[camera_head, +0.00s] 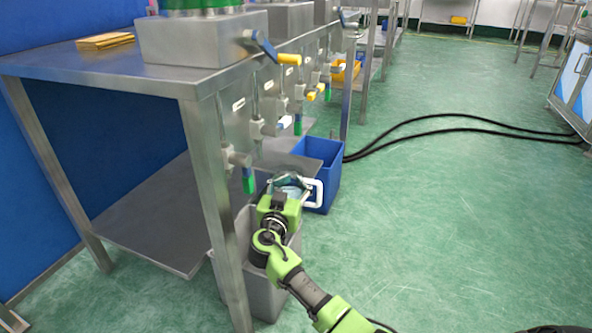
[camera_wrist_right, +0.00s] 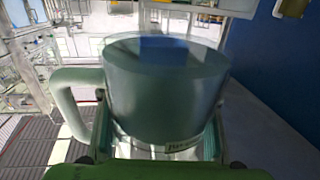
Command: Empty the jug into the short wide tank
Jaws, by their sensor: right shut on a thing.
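The jug (camera_head: 290,181) is clear with a white handle (camera_head: 314,193) at its right side in the head view. My right gripper (camera_head: 284,191) is shut on it, low beside the workbench's front legs. In the right wrist view the jug (camera_wrist_right: 165,90) fills the middle between my fingers, with its handle at the left. I cannot tell how full it is or how far it tilts. A grey tank (camera_head: 264,298) stands on the floor below my right gripper, partly hidden by my arm. A blue tank (camera_head: 328,172) stands just behind the jug. My left gripper is out of view.
The steel workbench (camera_head: 95,60) and its lower shelf (camera_head: 150,215) lie to the left. Valves with coloured handles (camera_head: 290,59) hang along its front. Black hoses (camera_head: 440,132) cross the floor. The green floor (camera_head: 450,220) to the right is clear.

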